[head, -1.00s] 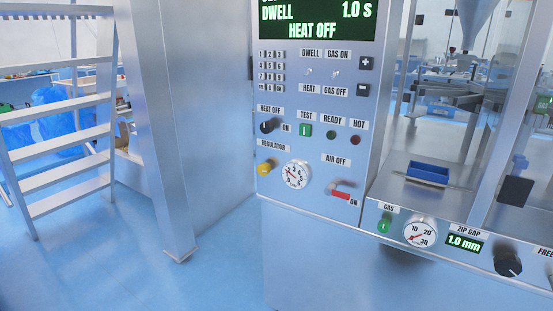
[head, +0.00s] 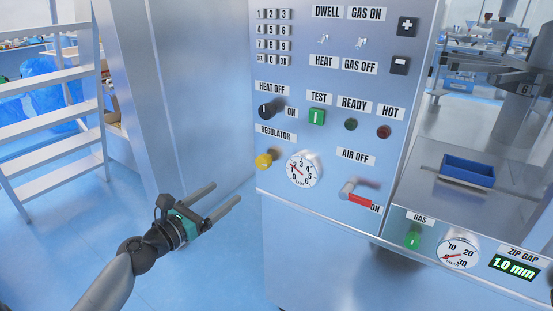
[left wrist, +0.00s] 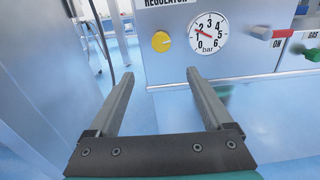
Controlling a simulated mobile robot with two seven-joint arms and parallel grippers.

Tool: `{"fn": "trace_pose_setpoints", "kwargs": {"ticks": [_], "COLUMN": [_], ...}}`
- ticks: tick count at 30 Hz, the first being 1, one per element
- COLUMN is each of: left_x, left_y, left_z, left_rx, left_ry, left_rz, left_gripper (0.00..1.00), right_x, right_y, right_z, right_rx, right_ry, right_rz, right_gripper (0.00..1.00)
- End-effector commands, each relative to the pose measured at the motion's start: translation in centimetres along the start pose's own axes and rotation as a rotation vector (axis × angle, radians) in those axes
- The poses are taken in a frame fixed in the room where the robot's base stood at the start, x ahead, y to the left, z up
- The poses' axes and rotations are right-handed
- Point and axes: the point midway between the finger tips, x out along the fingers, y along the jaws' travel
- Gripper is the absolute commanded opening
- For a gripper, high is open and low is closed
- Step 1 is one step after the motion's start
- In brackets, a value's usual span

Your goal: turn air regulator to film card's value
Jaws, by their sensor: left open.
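The yellow regulator knob (head: 264,160) is on the machine's front panel under the REGULATOR label. It also shows in the left wrist view (left wrist: 161,41). Right of it is a round white pressure gauge (head: 302,170), marked 0 to 6 bar in the wrist view (left wrist: 208,33). Its red needle points up and left, seemingly between 1 and 2. My left gripper (head: 223,193) is open and empty, below and left of the knob and apart from it. Its fingers (left wrist: 159,73) point toward the panel, with the knob ahead between them. I cannot see a film card. My right gripper is out of view.
A red-handled air lever (head: 358,197) sticks out right of the gauge. The black heat knob (head: 268,109) is above the regulator. A metal post (head: 150,90) and a ladder (head: 50,110) stand at the left. Open floor lies below my left gripper.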

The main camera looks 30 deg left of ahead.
Motion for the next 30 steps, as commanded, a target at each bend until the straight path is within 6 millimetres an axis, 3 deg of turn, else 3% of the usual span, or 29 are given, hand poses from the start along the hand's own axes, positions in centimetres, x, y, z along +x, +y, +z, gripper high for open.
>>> {"fn": "trace_pose_setpoints", "kwargs": {"ticks": [8, 30], "left_x": [1.9, 12.2], "left_y": [-0.1, -0.1], "left_z": [1.0, 1.0], "left_rx": [-0.036, -0.034], "left_ry": [-0.022, -0.021], "left_rz": [-0.008, -0.006], "left_gripper": [0.84, 0.84], "right_x": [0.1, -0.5], "right_y": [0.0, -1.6], "right_z": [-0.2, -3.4], "right_rx": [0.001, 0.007], "right_ry": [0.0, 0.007], "right_rz": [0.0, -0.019], "right_gripper": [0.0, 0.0]}}
